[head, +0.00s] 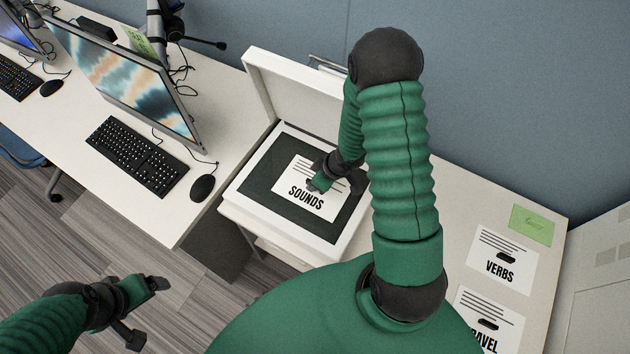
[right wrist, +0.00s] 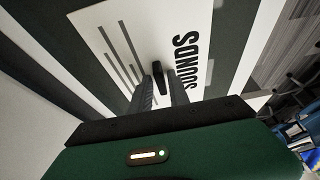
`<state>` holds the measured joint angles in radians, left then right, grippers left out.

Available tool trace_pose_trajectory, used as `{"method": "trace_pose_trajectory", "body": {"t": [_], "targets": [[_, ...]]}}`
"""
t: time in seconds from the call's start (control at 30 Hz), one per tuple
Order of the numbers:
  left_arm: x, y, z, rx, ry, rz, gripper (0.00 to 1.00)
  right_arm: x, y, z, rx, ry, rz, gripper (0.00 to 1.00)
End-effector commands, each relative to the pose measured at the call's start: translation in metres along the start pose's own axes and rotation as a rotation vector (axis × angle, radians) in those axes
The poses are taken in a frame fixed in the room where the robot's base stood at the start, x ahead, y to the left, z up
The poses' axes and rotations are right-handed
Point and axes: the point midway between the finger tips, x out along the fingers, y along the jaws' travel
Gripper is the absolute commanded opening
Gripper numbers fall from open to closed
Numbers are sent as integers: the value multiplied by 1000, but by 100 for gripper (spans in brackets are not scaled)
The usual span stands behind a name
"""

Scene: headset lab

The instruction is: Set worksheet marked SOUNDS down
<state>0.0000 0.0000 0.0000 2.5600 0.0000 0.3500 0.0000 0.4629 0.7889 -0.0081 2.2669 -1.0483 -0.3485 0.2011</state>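The white SOUNDS worksheet (head: 300,200) is over the dark bed of an open white flatbed device (head: 239,199). I cannot tell whether it touches the bed. In the right wrist view the worksheet (right wrist: 205,30) has a small black grip tab (right wrist: 158,78) in its middle. My right gripper (head: 325,184) is above the worksheet, pointing down; its fingers (right wrist: 159,90) are close together on both sides of the tab and look shut on it. They hide part of the sheet in the head view. My left gripper (head: 146,309) is open and empty, low at the left, over the floor.
The device's raised lid (head: 300,90) stands at the back. Worksheets marked VERBS (head: 502,258) and, partly hidden, one ending in AVEL (head: 488,320) lie at the right, near a green note (head: 532,225). A keyboard (head: 138,158), mouse (head: 203,188) and monitor (head: 125,75) are left.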

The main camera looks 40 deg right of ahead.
Motion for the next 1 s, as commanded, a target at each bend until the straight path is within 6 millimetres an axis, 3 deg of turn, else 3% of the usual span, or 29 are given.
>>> {"method": "trace_pose_trajectory", "body": {"t": [0.33, 0.47, 0.7, 0.9, 1.0], "targets": [[-4, 0, -1, 0, 0, 0, 85, -6, 0, -1, 1, -1, 0, 32], [-15, 0, -4, 0, 0, 0, 85, -33, 1, -2, 2, 1, 3, 32], [-49, 0, -12, 0, 0, 0, 85, -99, 0, -3, 1, 0, 2, 32], [-61, 0, -14, 0, 0, 0, 85, -122, 0, -2, 1, -2, 2, 32], [-61, 0, -14, 0, 0, 0, 85, -130, 4, -11, 9, -18, 50, 32]]}}
